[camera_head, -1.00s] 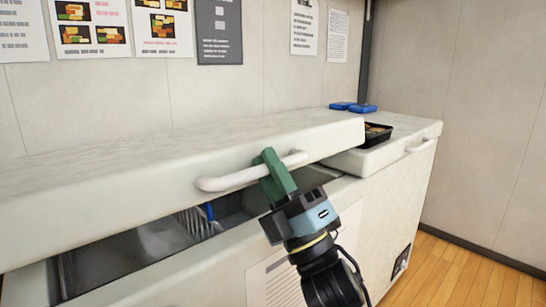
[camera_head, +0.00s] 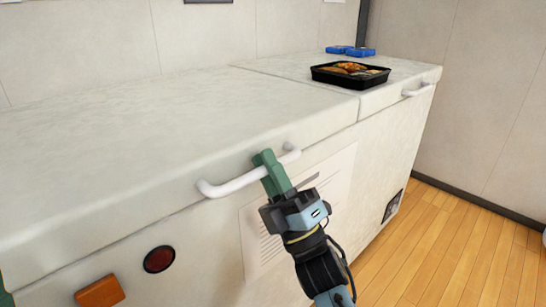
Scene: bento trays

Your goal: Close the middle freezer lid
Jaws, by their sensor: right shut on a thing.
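The middle freezer lid (camera_head: 150,125) is a broad off-white slab and lies flat on the freezer body (camera_head: 205,245), level with the lid to its right; no gap shows under its front edge. Its white bar handle (camera_head: 232,186) sticks out from the front edge. My right gripper (camera_head: 268,162) has green fingers and is shut on this handle near its right end. My left gripper is not clearly visible; only a small green bit shows at the lower left edge.
A black bento tray with food (camera_head: 349,76) and blue items (camera_head: 351,51) rest on the right-hand lid (camera_head: 290,68), which has its own white handle (camera_head: 418,90). An orange block (camera_head: 99,291) and a dark red round light (camera_head: 159,259) are on the freezer front. Wooden floor (camera_head: 450,245) is clear at right.

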